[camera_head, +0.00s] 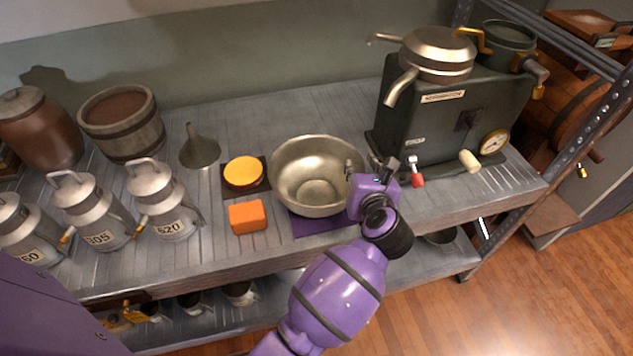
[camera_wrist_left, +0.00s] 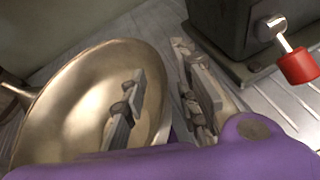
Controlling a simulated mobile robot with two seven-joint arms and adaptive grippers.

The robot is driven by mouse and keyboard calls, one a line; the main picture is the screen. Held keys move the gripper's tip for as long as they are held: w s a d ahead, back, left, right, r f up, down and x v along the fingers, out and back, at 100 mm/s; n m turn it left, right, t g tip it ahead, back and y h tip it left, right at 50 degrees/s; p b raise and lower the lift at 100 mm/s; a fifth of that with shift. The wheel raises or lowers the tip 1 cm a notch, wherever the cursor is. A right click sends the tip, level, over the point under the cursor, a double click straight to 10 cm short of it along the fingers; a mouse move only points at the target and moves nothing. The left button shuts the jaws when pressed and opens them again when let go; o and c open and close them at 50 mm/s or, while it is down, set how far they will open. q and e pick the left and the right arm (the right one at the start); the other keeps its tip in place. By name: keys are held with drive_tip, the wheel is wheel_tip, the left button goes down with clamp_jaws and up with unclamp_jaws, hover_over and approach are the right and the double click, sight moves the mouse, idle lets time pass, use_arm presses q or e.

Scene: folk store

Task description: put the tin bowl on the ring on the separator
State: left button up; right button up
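The tin bowl (camera_head: 318,165), wide and silver, sits upright on a purple mat (camera_head: 318,224) on the shelf; it also fills the left of the left wrist view (camera_wrist_left: 85,100). My left gripper (camera_head: 371,175) is at the bowl's right rim. In the left wrist view (camera_wrist_left: 165,95) its fingers are apart, one over the bowl's inside and one outside, with the rim between them. The dark green separator (camera_head: 445,125) stands to the right, with a spouted metal top (camera_head: 438,52). A dark round cup-like part (camera_head: 510,38) is at its upper right; I cannot tell which part is the ring.
An orange block (camera_head: 248,217), a yellow disc (camera_head: 243,171) and a funnel (camera_head: 199,148) stand left of the bowl. Milk cans (camera_head: 160,200) are further left. A red-knobbed lever (camera_head: 417,178) is close right of my gripper. A metal post (camera_head: 545,170) bounds the shelf's right.

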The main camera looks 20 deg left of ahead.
use_arm(q)
clamp_jaws()
use_arm(e)
drive_tip(key=shift+w, duration=0.3)
drive_tip(key=shift+s, duration=0.2)
